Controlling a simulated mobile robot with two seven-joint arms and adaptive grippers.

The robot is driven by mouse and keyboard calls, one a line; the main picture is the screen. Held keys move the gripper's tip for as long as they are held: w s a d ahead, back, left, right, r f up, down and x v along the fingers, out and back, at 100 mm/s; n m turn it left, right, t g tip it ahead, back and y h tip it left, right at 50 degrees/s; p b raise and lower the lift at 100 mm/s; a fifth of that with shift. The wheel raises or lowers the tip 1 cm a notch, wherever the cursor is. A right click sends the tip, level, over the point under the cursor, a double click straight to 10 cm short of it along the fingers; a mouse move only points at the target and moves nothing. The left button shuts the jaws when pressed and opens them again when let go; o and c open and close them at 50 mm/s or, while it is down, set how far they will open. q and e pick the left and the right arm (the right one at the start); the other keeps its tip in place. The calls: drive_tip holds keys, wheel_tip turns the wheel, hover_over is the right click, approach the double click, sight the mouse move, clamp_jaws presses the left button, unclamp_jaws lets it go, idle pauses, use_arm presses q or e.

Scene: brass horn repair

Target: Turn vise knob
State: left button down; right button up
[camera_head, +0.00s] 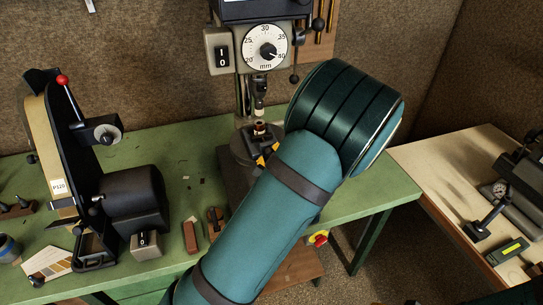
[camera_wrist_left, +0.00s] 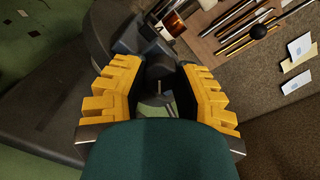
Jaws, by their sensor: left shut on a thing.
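The drill-press vise (camera_head: 257,143) sits on the round press table under the chuck, with a small copper-coloured part (camera_head: 260,128) at it. In the left wrist view, the vise jaws (camera_wrist_left: 128,44) and the copper part (camera_wrist_left: 172,24) are at the top. My left gripper (camera_wrist_left: 158,88) has its yellow fingers either side of the dark vise knob (camera_wrist_left: 158,68) and is shut on it. In the head view, my teal arm hides most of this gripper and the knob. My right gripper is in neither view.
The drill press (camera_head: 268,50) stands behind the vise. A belt sander (camera_head: 100,180) stands to the left on the green bench (camera_head: 185,140). A small reddish block (camera_head: 190,237) lies nearer. A pale table (camera_head: 440,165) with instruments stands at the right.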

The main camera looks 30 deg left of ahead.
use_arm(q)
drive_tip(key=shift+w+r, duration=0.1)
drive_tip(key=c, duration=0.6)
unclamp_jaws()
drive_tip(key=shift+d, duration=0.1)
drive_tip(key=v, duration=1.2)
